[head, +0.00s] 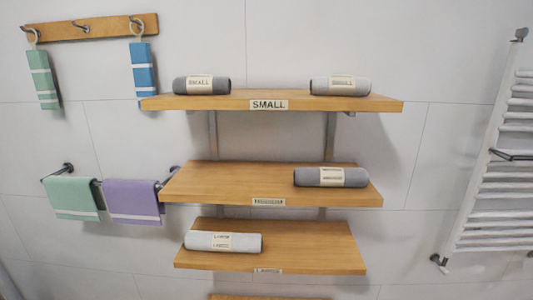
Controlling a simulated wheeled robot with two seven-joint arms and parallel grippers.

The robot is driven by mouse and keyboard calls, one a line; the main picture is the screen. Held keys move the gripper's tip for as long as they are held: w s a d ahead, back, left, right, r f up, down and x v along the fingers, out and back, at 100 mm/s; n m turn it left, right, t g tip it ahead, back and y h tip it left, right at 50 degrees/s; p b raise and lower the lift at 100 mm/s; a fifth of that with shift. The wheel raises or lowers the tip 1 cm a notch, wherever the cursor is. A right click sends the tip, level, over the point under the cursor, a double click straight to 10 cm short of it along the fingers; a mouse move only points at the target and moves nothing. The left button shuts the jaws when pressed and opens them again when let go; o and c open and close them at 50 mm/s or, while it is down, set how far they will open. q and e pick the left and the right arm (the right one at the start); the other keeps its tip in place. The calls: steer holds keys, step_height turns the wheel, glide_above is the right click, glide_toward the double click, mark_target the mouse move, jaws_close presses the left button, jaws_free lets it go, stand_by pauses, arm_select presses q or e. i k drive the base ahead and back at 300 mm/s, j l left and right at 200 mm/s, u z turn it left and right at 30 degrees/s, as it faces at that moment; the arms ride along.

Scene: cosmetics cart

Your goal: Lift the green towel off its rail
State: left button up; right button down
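A light green towel (72,199) with a white stripe near its lower edge hangs folded over a dark wall rail (68,167) at the left in the head view. A purple towel (134,201) hangs on the same rail, just right of the green one. Another green towel (42,79), darker and with white stripes, hangs from a hook by a ring at the upper left. Neither of my grippers shows in the head view.
Wooden shelves (230,183) with rolled towels stand right of the rail. A blue towel (143,73) hangs from the wooden hook board (105,25). A white towel radiator (492,170) is at the far right. The wall below the rail is clear.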

mark_target(72, 198)
steer(key=u, duration=1.4)
